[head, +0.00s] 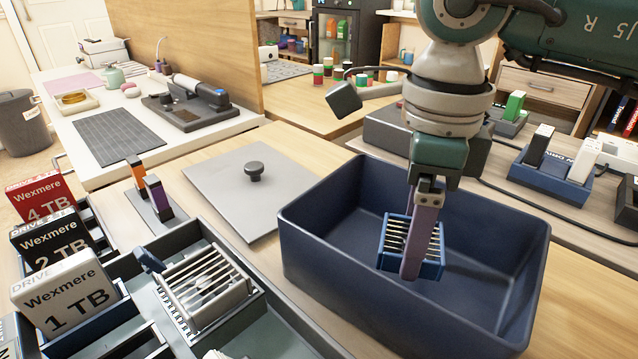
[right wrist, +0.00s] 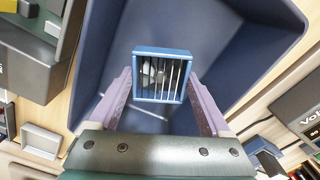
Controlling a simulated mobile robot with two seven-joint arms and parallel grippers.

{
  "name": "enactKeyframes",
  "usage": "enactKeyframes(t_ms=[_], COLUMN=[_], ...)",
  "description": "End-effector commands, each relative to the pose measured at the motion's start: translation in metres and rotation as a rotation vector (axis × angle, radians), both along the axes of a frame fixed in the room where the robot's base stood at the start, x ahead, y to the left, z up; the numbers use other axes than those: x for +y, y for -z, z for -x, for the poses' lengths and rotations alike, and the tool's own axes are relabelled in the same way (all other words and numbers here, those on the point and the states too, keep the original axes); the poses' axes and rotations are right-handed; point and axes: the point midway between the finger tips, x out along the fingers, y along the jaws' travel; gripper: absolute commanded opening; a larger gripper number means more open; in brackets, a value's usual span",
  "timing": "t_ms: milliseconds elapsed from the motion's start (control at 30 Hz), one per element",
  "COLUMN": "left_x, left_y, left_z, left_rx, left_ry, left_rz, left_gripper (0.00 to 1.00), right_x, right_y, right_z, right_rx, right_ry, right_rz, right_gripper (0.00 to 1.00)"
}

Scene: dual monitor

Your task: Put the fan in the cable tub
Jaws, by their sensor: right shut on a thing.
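The fan (head: 433,257) is a small blue square frame with pale bars across its front. My right gripper (head: 412,268) points down and is shut on the fan, holding it over the dark blue cable tub (head: 370,302). In the right wrist view the fan (right wrist: 162,76) sits between the two purple fingers of the right gripper (right wrist: 162,92), with the tub's inside (right wrist: 112,68) behind it. The tub is open and the part of its floor that shows is bare. I cannot tell how far the fan is above the floor. My left gripper is out of view.
Left of the tub lie a flat grey lid (head: 225,190) with a knob and a dark tray (head: 285,335) holding a barred grey unit (head: 205,285) and drive boxes (head: 65,290). A dark box (head: 385,130) stands behind the tub. A blue holder (head: 550,178) and cables lie at right.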

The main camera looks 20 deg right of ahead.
Motion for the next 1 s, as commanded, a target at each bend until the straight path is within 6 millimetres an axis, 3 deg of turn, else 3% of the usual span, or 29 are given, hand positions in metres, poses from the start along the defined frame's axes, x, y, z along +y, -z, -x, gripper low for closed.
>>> enactKeyframes(t_ms=[300,667,700,833,1000], left_x=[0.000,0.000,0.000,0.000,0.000], left_y=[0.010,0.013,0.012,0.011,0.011], left_z=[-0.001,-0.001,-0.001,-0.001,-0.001], left_rx=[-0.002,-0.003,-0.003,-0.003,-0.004], left_ry=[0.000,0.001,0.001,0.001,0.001], left_rz=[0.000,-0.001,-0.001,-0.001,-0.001], left_gripper=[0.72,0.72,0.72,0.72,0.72], right_x=[0.000,0.000,0.000,0.000,0.000], right_y=[0.042,0.046,0.046,0.045,0.045], right_z=[0.001,0.000,0.000,0.000,0.000], right_rx=[0.002,0.000,0.000,0.000,0.000], right_ry=[-0.001,-0.002,-0.001,-0.001,-0.001], right_rz=[0.000,0.000,0.000,0.000,0.000], right_gripper=[0.14,0.14,0.84,0.98,1.00])
